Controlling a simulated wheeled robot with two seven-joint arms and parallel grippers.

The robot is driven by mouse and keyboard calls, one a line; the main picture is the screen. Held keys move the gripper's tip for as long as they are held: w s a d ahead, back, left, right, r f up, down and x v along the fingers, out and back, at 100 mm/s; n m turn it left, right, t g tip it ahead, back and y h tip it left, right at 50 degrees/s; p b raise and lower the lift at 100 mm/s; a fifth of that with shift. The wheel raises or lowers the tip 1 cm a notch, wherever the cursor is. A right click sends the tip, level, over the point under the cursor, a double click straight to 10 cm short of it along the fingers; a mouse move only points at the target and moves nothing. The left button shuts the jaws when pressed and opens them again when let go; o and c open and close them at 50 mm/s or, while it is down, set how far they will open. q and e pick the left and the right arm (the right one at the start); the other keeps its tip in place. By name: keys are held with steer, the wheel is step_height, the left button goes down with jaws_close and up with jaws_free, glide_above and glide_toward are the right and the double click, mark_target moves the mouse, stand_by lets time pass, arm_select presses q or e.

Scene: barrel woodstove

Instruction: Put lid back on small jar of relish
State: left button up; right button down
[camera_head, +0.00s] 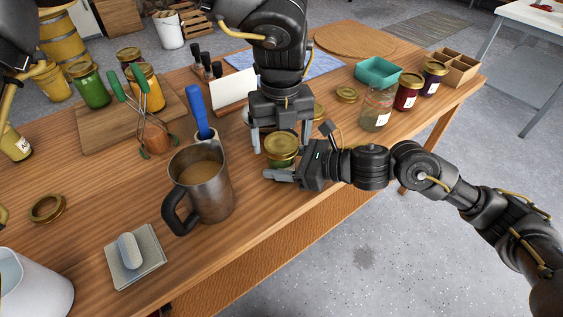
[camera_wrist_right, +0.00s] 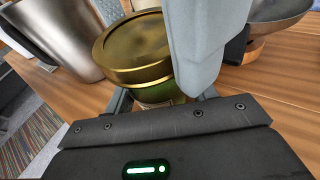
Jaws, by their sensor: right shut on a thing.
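The small jar (camera_head: 280,164), with green relish, stands near the table's front edge, a gold lid (camera_head: 281,146) on its mouth. In the right wrist view the lid (camera_wrist_right: 140,48) appears level on the green jar (camera_wrist_right: 155,93); whether it is fully seated I cannot tell. My right gripper (camera_head: 290,160) comes in from the right and is shut on the jar's body. My left gripper (camera_head: 282,132) points down from above, its fingers apart on either side of the lid. One of its grey fingers (camera_wrist_right: 208,50) shows beside the lid in the right wrist view.
A metal pitcher (camera_head: 201,190) of brown liquid stands just left of the jar. A clear jar (camera_head: 375,110), dark jars (camera_head: 408,91) and a teal box (camera_head: 378,72) are to the right. Loose lids (camera_head: 347,94) lie about.

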arm_select(q)
steer(key=c, duration=0.8)
steer(key=o, duration=1.1)
steer(key=shift+r, duration=0.1)
step_height(320, 180, up, 12)
steer(key=shift+f, duration=0.1)
arm_select(e)
steer(key=shift+c, duration=2)
jaws_free()
steer(key=shift+d, duration=0.1)
